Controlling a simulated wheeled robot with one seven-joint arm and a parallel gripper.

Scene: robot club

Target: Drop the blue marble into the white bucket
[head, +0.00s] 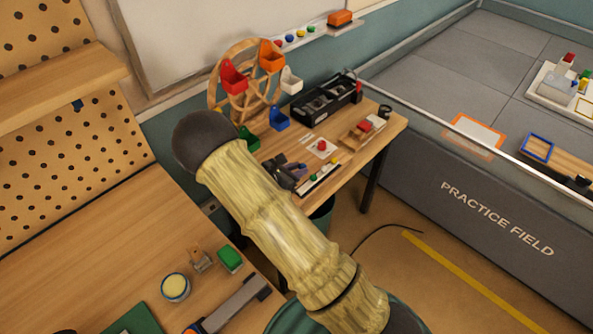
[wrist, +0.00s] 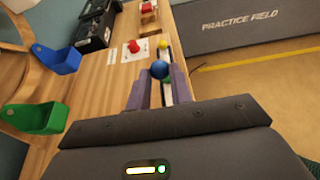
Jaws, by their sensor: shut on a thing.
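The blue marble (wrist: 160,69) is pinched between the tips of my gripper (wrist: 158,78) in the wrist view. In the head view my gripper (head: 290,177) is over the table beside a narrow white rack, and the marble cannot be made out there. The white bucket (head: 291,81) hangs on the right side of a wooden wheel (head: 241,88), behind my gripper and higher in the picture. Only a pale bit at the top left edge of the wrist view may be this bucket; I cannot tell.
Red (head: 234,76), orange (head: 271,57), blue (head: 279,119) and green (head: 249,139) buckets also hang on the wheel. A black box (head: 326,99) stands right of it. A red button (head: 322,146) and the marble rack (head: 319,179) lie near my gripper. My arm crosses the middle.

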